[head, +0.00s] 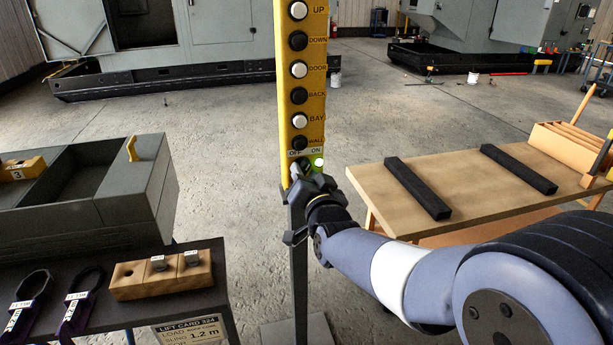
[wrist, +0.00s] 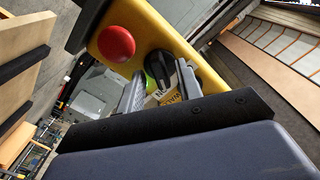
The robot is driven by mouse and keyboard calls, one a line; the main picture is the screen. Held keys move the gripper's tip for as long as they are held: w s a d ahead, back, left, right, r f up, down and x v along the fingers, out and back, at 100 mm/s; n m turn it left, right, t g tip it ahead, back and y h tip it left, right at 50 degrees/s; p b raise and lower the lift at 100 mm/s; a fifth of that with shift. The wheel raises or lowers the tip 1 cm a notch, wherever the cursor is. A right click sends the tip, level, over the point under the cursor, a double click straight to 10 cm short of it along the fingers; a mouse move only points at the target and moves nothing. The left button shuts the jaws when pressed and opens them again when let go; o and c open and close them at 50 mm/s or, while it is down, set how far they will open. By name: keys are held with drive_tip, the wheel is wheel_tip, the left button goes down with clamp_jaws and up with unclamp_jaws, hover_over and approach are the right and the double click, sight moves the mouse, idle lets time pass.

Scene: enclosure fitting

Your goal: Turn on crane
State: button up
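The yellow crane control post (head: 303,75) stands upright in the middle of the head view, with black and white buttons labelled UP, DOWN, DOOR, BACK, BAY and WALL. My gripper (head: 298,172) is at the post's lower end and hides the switch there. In the wrist view a black switch knob (wrist: 158,66) sits between my two fingertips, with a red button (wrist: 116,43) beside it. Whether the fingers press on the knob is unclear.
A wooden table (head: 480,185) with two black bars stands right of the post. At the left, a dark bench (head: 200,315) carries lifting loops (head: 83,300) and a wooden block (head: 160,274), near a grey open box (head: 130,215). Grey machines stand behind across open floor.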

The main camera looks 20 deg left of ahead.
drive_tip(key=b+v, duration=0.1)
drive_tip(key=v, duration=1)
drive_tip(key=shift+w+a, duration=0.1)
drive_tip(key=shift+a, duration=0.05)
idle(0.3)
drive_tip(key=p+x, duration=0.1)
drive_tip(key=x, duration=0.9)
drive_tip(key=shift+w+a, duration=0.15)
drive_tip(key=shift+w, duration=0.2)
drive_tip(key=shift+s, duration=0.15)
